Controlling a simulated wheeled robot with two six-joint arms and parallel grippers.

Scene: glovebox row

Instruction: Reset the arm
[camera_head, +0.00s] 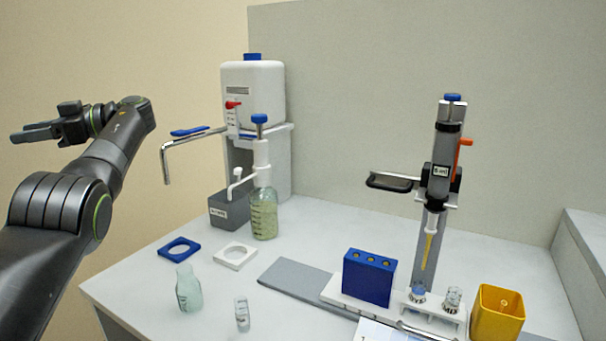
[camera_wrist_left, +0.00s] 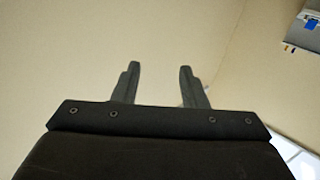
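My left arm comes in from the left in the head view, raised and beside the table's left edge. My left gripper (camera_head: 36,132) points left, away from the table, in front of the bare beige wall. In the left wrist view its two fingers (camera_wrist_left: 157,88) stand apart with nothing between them. My right gripper does not show in either view.

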